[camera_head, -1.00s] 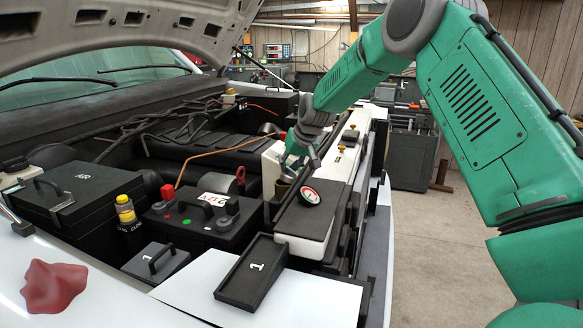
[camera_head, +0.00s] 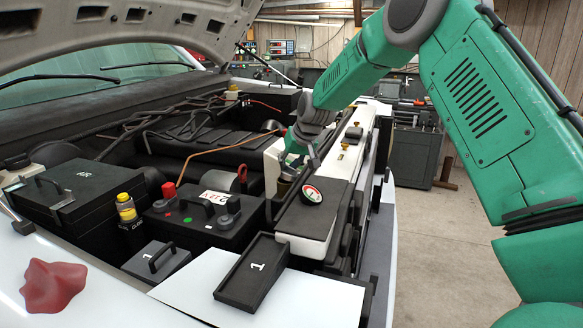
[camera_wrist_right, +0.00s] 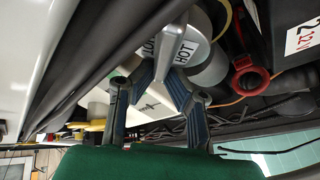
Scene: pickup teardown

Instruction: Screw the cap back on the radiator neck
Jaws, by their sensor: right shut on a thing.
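In the right wrist view, my right gripper (camera_wrist_right: 166,65) is shut on the raised grip of the grey radiator cap (camera_wrist_right: 194,48), which carries the word HOT. The cap is at or just over the neck. The fingers hide most of the contact, so I cannot tell how far it is seated. My left gripper is not in view.
A round dial (camera_head: 311,195) lies on the black cover beside the neck. The battery (camera_head: 205,218), a yellow-capped bottle (camera_head: 126,208) and the AIR box (camera_head: 75,195) stand to the left.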

